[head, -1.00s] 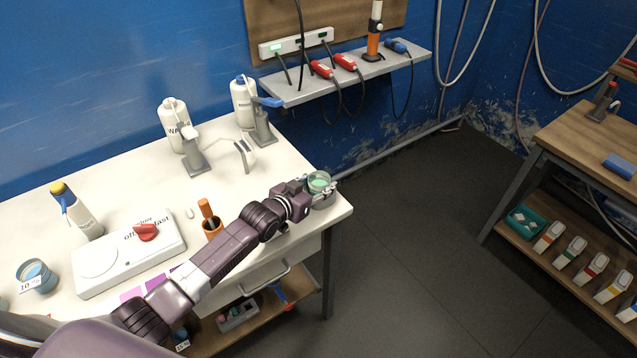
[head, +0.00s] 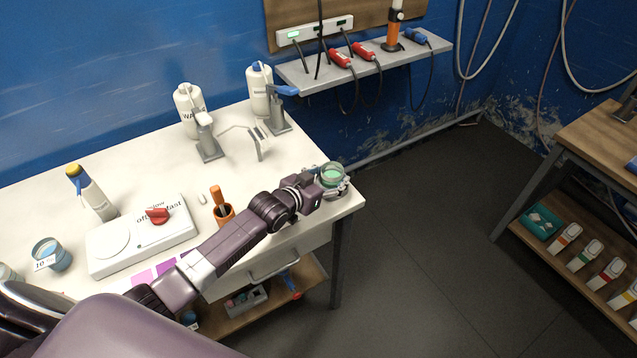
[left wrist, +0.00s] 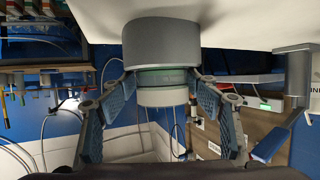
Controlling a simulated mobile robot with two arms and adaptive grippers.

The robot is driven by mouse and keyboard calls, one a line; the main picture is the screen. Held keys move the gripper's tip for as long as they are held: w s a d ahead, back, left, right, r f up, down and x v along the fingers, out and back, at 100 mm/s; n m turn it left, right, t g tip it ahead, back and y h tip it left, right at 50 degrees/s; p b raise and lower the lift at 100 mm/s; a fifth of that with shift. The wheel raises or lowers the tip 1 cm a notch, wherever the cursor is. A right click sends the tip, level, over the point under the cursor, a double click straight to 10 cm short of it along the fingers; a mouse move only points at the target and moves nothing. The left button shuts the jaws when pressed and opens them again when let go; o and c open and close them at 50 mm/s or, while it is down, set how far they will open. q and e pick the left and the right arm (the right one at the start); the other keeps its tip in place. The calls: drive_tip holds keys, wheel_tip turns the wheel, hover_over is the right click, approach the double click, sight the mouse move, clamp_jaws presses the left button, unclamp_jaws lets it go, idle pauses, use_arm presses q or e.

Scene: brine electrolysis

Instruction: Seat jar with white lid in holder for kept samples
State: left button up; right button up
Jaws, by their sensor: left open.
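The jar (left wrist: 162,78) sits upright in a grey cylindrical holder (left wrist: 160,42) in the left wrist view, where the scene appears upside down. Its white lid (left wrist: 162,97) and a greenish glass band show outside the holder. In the head view the jar (head: 331,173) looks pale green from above, at the right front corner of the white table. My left gripper (left wrist: 163,90) is open, with a finger on each side of the jar; gaps show beside the lid. In the head view the left gripper (head: 334,188) partly hides the holder. My right gripper is not in view.
A wall shelf (head: 370,68) holds plugs and cables. Open floor (head: 420,230) lies right of the table.

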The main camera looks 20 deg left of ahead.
use_arm(q)
drive_tip(key=v, duration=0.9)
drive_tip(key=shift+s+f, duration=0.15)
drive_tip(key=shift+s, duration=0.05)
drive_tip(key=shift+g, duration=0.7)
drive_tip(key=s, duration=0.1)
drive_tip(key=s+d+f, duration=0.1)
drive_tip(key=s, duration=0.3)
drive_tip(key=shift+d+f, duration=0.2)
drive_tip(key=shift+d, duration=0.05)
drive_tip(key=s+f+n+g+y, duration=0.15)
drive_tip(key=s+g, duration=0.25)
drive_tip(key=s, duration=0.9)
drive_tip(key=s+f+g+y, duration=0.2)
drive_tip(key=s+f+g, duration=0.15)
drive_tip(key=s, duration=1.05)
wheel_tip(320, 180, down, 28)
drive_tip(key=s+g+b, duration=0.2)
drive_tip(key=b, duration=0.1)
drive_tip(key=s+a+f+g+b, duration=0.1)
drive_tip(key=s+a+f, duration=0.1)
drive_tip(key=s+f, duration=1.5)
drive_tip(key=shift+a+f+m+b, duration=0.3)
drive_tip(key=shift+a+f+m, duration=0.1)
drive_tip(key=shift+f, duration=0.45)
